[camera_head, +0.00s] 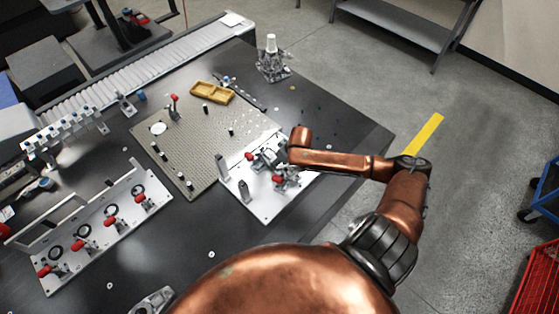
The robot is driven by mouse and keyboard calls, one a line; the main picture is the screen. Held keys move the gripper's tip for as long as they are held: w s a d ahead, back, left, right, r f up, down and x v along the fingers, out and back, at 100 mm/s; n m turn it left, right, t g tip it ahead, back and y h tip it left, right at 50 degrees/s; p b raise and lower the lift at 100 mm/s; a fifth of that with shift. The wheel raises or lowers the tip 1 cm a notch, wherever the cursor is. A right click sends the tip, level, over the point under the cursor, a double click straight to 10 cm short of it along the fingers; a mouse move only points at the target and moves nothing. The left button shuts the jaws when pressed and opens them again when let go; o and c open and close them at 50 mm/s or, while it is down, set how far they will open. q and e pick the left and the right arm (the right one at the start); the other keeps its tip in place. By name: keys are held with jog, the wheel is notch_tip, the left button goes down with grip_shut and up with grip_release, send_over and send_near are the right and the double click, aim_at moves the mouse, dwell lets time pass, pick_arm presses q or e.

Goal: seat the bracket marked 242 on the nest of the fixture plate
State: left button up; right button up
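A white fixture plate (268,207) lies on the dark table at the front right of the perforated plate. It carries two grey upright posts and red-handled clamps. My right arm reaches in from the lower right, and its wrist is over the plate's right side. The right gripper cannot be told apart from the grey metal parts and clamps there; its fingers and any held part are unclear. The nest is not clearly visible. A grey metal part (152,300) lies at the table's front edge, partly cut off. No marking 242 can be read. My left gripper is out of view.
A second white plate (75,262) with red clamps and dark rings stands at left. A grey part with a white top (272,62) stands at the back. The table's right corner is clear.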

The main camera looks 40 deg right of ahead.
jog(key=shift+f, duration=0.25)
jog(key=o, duration=1.7)
jog(key=shift+o, duration=0.2)
jog(key=shift+f, duration=0.1)
jog(key=shift+s, duration=0.1)
jog(key=v, duration=1.2)
